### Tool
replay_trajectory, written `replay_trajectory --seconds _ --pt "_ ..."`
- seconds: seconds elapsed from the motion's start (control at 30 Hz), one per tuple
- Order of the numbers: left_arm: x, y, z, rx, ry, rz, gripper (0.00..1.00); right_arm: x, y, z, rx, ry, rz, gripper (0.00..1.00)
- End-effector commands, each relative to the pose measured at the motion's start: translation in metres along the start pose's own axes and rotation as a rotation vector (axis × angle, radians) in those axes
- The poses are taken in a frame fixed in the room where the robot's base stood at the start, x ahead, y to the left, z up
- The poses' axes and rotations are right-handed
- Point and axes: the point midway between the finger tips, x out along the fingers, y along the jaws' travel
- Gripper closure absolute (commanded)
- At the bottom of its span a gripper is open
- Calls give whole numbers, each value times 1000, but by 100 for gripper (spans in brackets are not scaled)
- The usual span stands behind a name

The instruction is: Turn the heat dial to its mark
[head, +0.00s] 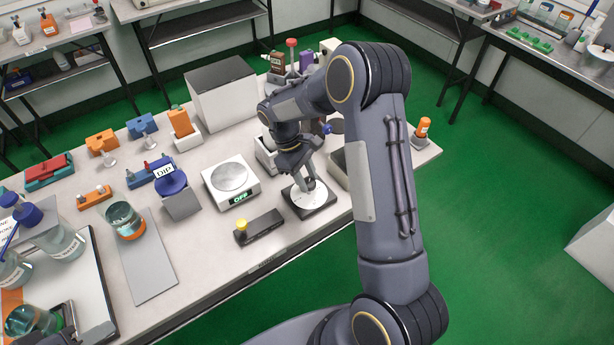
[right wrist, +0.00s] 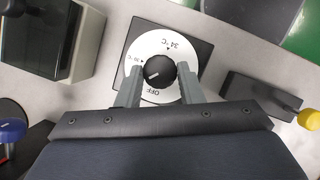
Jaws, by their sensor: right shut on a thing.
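The heat dial has a black knob (right wrist: 155,72) on a white disc (right wrist: 176,43) lettered OFF, 30°C and 34°C, with small marks by the numbers. The disc sits on a dark square base (right wrist: 199,53). A short white line on the knob points to the lower left in the right wrist view, between the 30°C mark and OFF. My right gripper (right wrist: 160,80) is shut on the knob, one finger on each side. In the head view the right gripper (head: 311,184) is over the disc (head: 303,201). Part of my left gripper (head: 72,320) seems to show at the lower left; its jaws are unclear.
A white scale (head: 218,193) reading OFF stands left of the dial. A dark block with a yellow knob (head: 240,225) lies in front of it. A grey panel (head: 150,270), a beaker (head: 122,217) and several small testers stand further left. The table's front edge is close to the dial.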

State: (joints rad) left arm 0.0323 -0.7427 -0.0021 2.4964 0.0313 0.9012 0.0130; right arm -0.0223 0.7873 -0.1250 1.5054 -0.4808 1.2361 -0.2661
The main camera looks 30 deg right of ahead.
Motion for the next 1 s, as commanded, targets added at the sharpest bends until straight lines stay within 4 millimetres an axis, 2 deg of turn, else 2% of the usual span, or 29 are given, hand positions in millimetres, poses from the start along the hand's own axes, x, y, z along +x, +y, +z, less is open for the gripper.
replay_trajectory --seconds 0.6,1.0 --pt "6 -3 3 0 0 0 64 1 -5 1 -512 2 213 89" --pt "7 -3 4 0 0 0 64 1 -6 2 -688 2 285 89"
